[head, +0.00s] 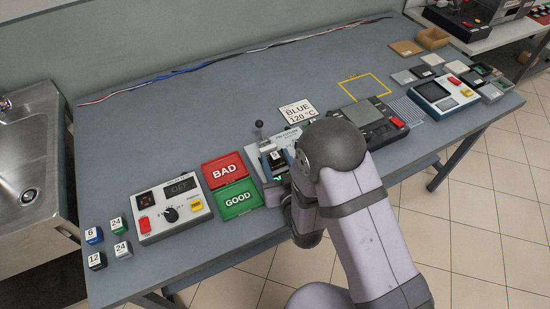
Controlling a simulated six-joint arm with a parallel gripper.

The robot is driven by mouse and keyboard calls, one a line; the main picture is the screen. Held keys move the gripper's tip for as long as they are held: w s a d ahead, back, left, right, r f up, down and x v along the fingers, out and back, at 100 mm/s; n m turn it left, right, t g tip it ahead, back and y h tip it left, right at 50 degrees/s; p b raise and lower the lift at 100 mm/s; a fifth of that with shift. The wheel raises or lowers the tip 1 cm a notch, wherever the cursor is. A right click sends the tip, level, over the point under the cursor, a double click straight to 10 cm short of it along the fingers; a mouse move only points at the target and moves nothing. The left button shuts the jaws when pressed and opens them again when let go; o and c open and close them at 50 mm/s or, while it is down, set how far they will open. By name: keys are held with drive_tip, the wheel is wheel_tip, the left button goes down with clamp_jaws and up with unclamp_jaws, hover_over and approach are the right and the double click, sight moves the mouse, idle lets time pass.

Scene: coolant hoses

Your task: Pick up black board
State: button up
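Several small flat pieces lie at the right end of the bench. A dark one (421,71) lies between a light grey plate (404,77) and a black-and-white piece (433,59). Another dark piece (471,78) lies behind the white-and-blue device. I cannot tell which of these is the black board. My gripper (281,192) is low at the bench's front, by a small fixture with a lever (262,135) that holds a dark green-lit part (277,163). My own arm mostly hides the fingers, so their opening and any grip are not visible.
Red BAD (224,171) and green GOOD (236,201) trays lie left of my gripper. A control box (169,208) and numbered blocks (94,235) stand farther left. A black-and-grey device (372,115) stands right.

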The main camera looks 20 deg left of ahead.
sight(277, 165)
clamp_jaws()
wheel_tip(277, 165, up, 10)
idle(1.1)
drive_tip(key=shift+r, duration=0.1)
